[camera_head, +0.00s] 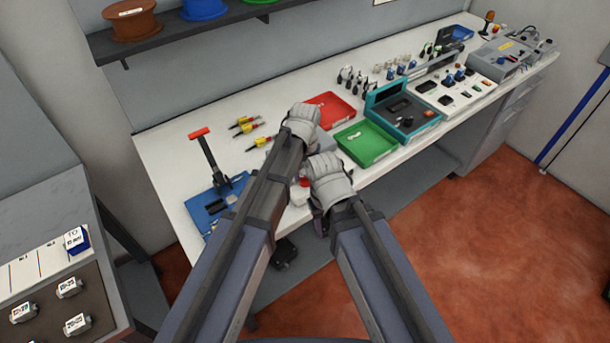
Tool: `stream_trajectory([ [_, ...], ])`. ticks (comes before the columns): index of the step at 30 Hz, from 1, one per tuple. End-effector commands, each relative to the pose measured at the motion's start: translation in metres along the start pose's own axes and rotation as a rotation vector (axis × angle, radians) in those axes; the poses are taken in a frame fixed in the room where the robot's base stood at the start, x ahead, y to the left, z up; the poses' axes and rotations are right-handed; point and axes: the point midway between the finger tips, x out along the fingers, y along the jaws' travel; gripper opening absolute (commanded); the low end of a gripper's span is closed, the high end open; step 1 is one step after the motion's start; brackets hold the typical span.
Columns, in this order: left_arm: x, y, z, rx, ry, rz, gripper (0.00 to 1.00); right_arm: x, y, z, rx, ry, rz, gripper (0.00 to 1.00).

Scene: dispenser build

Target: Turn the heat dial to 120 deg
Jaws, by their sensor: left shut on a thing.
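My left gripper (303,124) is over the middle of the white workbench, in front of the red tray. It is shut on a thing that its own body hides. A grey housing (324,146) shows partly beside and below it. My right gripper (328,181) is close by, nearer the bench's front edge; its fingertips are hidden, so I cannot tell whether it is open or shut. A small red part (305,182) shows between my two arms, left of the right gripper. I cannot make out the heat dial or its setting; my grippers and arms cover that area.
A red tray (338,105), a green tray (367,143) and a teal case (386,97) lie to the right on the workbench (168,158). Yellow-handled tools (246,127) lie left of my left gripper. A blue-based press with a red handle (200,133) stands at the left.

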Motion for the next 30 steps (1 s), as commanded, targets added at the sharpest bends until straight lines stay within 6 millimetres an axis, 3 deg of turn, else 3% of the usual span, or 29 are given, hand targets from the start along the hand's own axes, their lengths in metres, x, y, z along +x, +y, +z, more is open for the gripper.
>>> stream_trajectory([
  [14, 0.0001, 0.0001, 0.0001, 0.097, 0.0, 0.0, 0.0, 0.0001, 0.0, 0.0, 0.0, 0.0, 0.0, 0.5],
  [30, 0.0001, 0.0001, 0.0002, 0.581, 0.0, 0.0, 0.0, 0.0001, 0.0, 0.0, 0.0, 0.0, 0.0, 0.5],
])
